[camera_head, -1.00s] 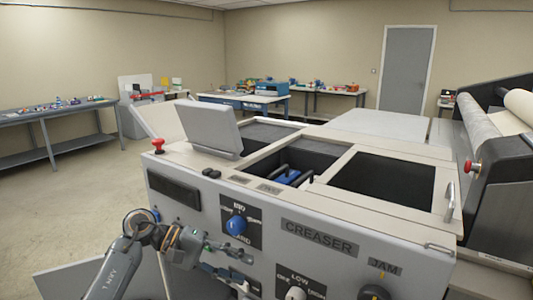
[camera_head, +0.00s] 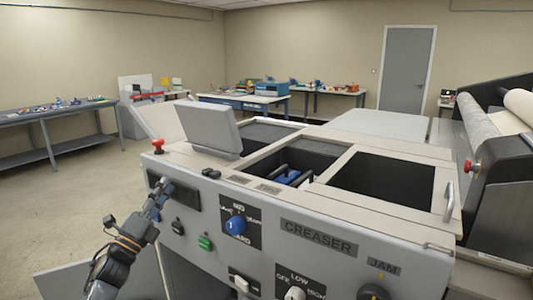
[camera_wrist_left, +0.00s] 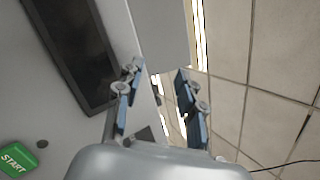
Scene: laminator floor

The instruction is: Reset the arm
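My left gripper (camera_head: 160,190) is in front of the left end of the creaser's front panel (camera_head: 330,217), close to the dark display window (camera_head: 173,189). In the left wrist view the gripper (camera_wrist_left: 158,90) has its two fingers apart with nothing between them. The display window (camera_wrist_left: 75,45) and the green START button (camera_wrist_left: 18,158) show on the left of that view. The green button (camera_head: 205,243) is also in the head view, right of my left arm. My right gripper is in neither view.
The panel also has a blue knob (camera_head: 236,225), a white lower knob (camera_head: 295,293) and a red emergency button (camera_head: 158,145) on the top corner. A grey raised lid (camera_head: 208,122) stands on top. A shelf table (camera_head: 55,113) is at the far left, with open floor before it.

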